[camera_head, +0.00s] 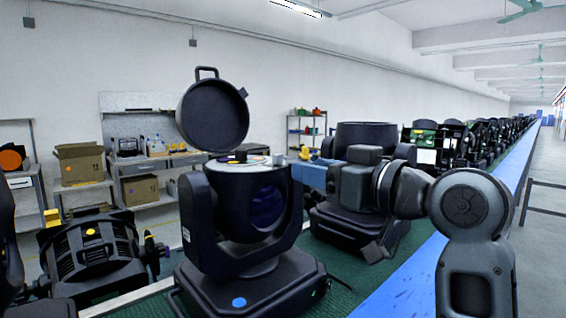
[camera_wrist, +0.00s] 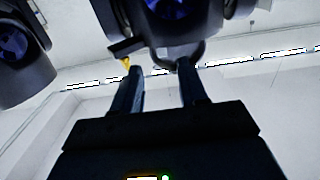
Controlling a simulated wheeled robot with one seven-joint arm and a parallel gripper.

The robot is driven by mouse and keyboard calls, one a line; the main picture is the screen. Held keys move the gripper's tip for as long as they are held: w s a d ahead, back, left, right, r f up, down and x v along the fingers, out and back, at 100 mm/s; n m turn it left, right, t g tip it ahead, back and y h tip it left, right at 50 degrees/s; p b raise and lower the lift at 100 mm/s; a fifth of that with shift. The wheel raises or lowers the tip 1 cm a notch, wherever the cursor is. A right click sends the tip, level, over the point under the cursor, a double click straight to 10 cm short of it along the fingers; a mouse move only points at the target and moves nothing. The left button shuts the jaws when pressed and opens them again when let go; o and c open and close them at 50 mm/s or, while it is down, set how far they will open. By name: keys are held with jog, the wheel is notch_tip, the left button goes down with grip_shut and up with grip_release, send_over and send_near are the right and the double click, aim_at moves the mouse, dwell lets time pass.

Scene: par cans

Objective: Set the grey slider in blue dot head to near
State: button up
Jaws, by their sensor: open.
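The blue dot head (camera_head: 240,225) is a black moving light with a blue dot (camera_head: 239,302) on its base. Its round lid (camera_head: 213,113) stands open above it. A small light grey piece (camera_head: 278,159) shows at the right of the open top; it may be the grey slider, but it is too small to read its setting. My gripper (camera_head: 298,172) is at the right side of the head's top, near that piece. In the wrist view my gripper (camera_wrist: 162,68) has its fingers apart with nothing clearly between them; a dark lamp body with a blue lens (camera_wrist: 170,8) is beyond them.
Another black light (camera_head: 345,215) stands behind my gripper on the green conveyor, with more lights in a row beyond. A black light (camera_head: 92,255) lies at the left. A blue rail (camera_head: 400,295) runs along the right. Shelves with boxes (camera_head: 80,163) stand by the wall.

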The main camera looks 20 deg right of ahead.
aim_at(280, 156)
jog(key=x, duration=0.2)
jog(key=r+p+x, duration=0.1)
jog(key=x, duration=0.5)
jog(key=shift+a+r, duration=0.1)
jog(key=shift+r, duration=0.05)
grip_shut()
dwell(0.3)
dwell(0.3)
